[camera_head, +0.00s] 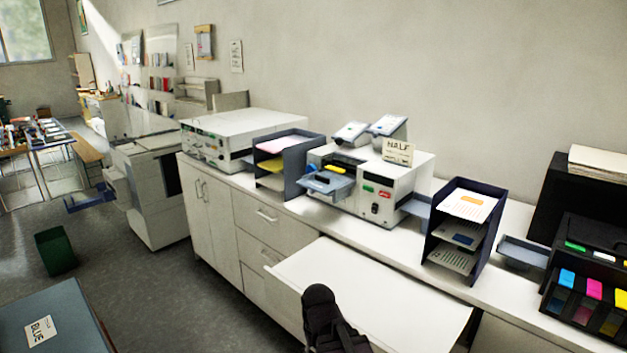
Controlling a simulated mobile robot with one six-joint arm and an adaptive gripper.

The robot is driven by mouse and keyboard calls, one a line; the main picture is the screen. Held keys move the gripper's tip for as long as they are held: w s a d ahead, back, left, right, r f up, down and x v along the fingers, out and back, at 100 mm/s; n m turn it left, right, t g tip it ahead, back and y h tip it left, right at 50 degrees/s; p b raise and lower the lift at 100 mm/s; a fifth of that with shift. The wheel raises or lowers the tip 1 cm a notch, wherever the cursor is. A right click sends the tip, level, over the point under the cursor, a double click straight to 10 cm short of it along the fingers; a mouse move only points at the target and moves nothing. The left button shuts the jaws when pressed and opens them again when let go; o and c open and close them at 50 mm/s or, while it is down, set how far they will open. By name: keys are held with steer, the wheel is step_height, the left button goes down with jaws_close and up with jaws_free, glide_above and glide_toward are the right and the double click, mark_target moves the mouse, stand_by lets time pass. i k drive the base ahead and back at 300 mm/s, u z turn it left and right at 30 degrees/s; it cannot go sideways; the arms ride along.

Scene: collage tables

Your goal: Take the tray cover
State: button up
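I cannot single out a tray cover by its look. Tray-like parts in view are a blue-grey tray (330,183) on the front of the white box-shaped machine (379,191) with a "HALF" sign, and a dark tray (522,252) at the right beside the black printer. A dark rounded part of my arm shows at the bottom middle, in front of the white pull-out board. My gripper's fingers do not show.
A dark paper rack (465,228) and another rack (286,160) stand on the white counter (232,180). A black printer (585,285) with coloured cartridges is at the right. The white board (400,300) is bare. A green bin (55,251) stands on the floor left.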

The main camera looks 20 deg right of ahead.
mark_target(323, 183)
steer(key=u, duration=0.05)
steer(key=i, duration=0.75)
steer(key=z, duration=0.45)
steer(key=i, duration=0.6)
steer(key=z, duration=0.4)
